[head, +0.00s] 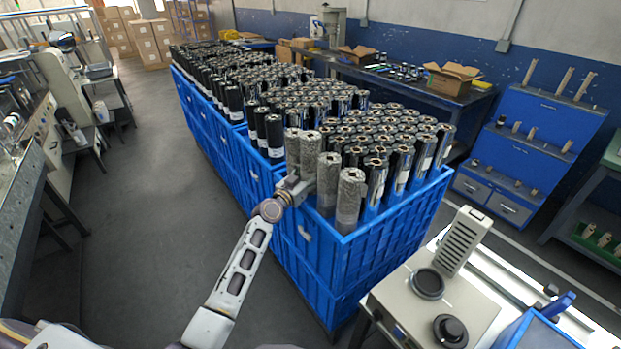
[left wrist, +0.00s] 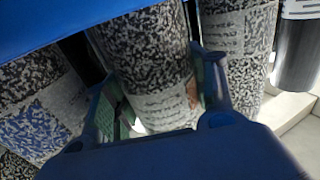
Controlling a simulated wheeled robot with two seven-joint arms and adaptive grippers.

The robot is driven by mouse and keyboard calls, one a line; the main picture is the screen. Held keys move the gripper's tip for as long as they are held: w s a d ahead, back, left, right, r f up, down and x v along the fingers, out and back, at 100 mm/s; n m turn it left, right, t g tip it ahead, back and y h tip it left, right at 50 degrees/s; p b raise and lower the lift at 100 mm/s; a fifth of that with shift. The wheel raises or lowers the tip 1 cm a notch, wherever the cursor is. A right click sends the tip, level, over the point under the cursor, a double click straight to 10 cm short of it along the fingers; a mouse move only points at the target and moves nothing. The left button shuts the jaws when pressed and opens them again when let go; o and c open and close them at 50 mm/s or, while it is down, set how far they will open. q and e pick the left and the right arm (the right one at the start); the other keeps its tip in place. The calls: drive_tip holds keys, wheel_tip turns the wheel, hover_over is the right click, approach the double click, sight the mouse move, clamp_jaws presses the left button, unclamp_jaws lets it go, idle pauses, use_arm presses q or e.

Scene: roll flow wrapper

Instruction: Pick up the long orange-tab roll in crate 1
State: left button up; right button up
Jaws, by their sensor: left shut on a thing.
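My left gripper (head: 303,186) reaches over the near-left edge of the nearest blue crate (head: 375,262). It is shut on a grey-and-black speckled roll (head: 309,152). In the left wrist view that roll (left wrist: 150,60) stands between the two fingers, with a pale printed label facing me. A small orange-brown patch (left wrist: 192,94) shows at the roll's side by the right finger; I cannot tell if it is a tab. The roll's lower end is hidden in the crate. My right gripper is not in view.
Speckled rolls (head: 327,182) and (head: 349,198) stand close beside it, and dark shiny rolls (head: 375,178) fill the crate behind. More full blue crates (head: 205,115) stretch away. A beige machine (head: 432,305) stands front right. The grey floor (head: 150,215) at left is clear.

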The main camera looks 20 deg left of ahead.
use_arm(q)
wheel_tip(320, 180, up, 25)
drive_tip(key=shift+p, duration=0.4)
drive_tip(key=shift+r, duration=0.1)
idle(0.5)
